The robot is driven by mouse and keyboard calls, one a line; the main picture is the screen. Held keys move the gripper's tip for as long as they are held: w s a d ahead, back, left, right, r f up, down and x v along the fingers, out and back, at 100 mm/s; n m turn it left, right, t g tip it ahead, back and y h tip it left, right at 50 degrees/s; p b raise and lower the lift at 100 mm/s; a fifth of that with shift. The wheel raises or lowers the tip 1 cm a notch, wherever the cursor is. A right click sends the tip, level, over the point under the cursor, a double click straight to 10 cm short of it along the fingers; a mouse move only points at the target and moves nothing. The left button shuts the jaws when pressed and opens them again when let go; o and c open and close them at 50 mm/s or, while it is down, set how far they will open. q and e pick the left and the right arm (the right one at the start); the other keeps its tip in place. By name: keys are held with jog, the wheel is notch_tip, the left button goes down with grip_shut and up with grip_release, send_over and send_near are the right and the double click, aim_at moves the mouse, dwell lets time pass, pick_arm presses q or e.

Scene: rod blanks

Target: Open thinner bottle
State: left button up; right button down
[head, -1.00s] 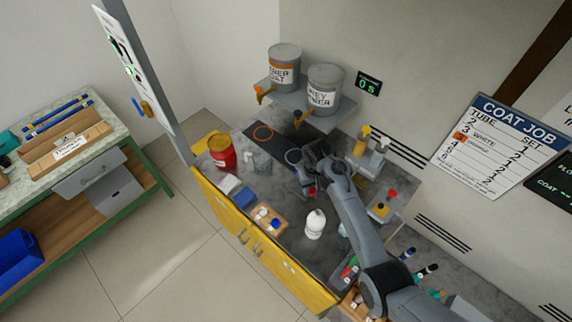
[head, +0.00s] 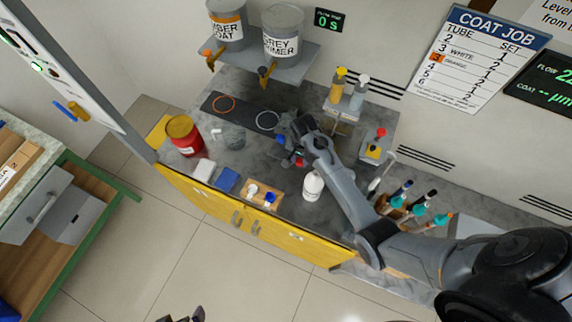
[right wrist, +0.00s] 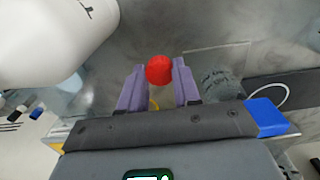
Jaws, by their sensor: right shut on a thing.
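A white bottle (head: 313,186) stands upright on the grey bench; I take it for the thinner bottle. It looms at the upper left of the right wrist view (right wrist: 45,40), with dark lettering partly in view; its top is out of that view. My right gripper (head: 298,160) is beside the bottle, apart from it. In the right wrist view its purple fingers (right wrist: 159,80) are shut on a small round red cap (right wrist: 159,69). A dark part at the bottom edge of the head view, likely my left gripper (head: 183,316), is mostly cut off.
A small wooden tray (head: 275,188) with white and blue items sits left of the bottle. Brushes (head: 410,203) stand to the right. Two labelled drums (head: 283,32) sit on a shelf behind.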

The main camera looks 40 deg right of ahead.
aim_at(287, 171)
jog(key=w+a+f, duration=0.1)
jog(key=a, duration=0.1)
jog(key=w+a+f, duration=0.1)
jog(key=w+a, duration=0.1)
jog(key=shift+f, duration=0.4)
jog(key=shift+d+f+b, duration=0.1)
jog(key=shift+f+b, duration=0.4)
jog(key=shift+f, duration=1.5)
jog(key=shift+f, duration=0.2)
jog(key=c, duration=0.8)
grip_release()
jog(key=shift+r, duration=0.15)
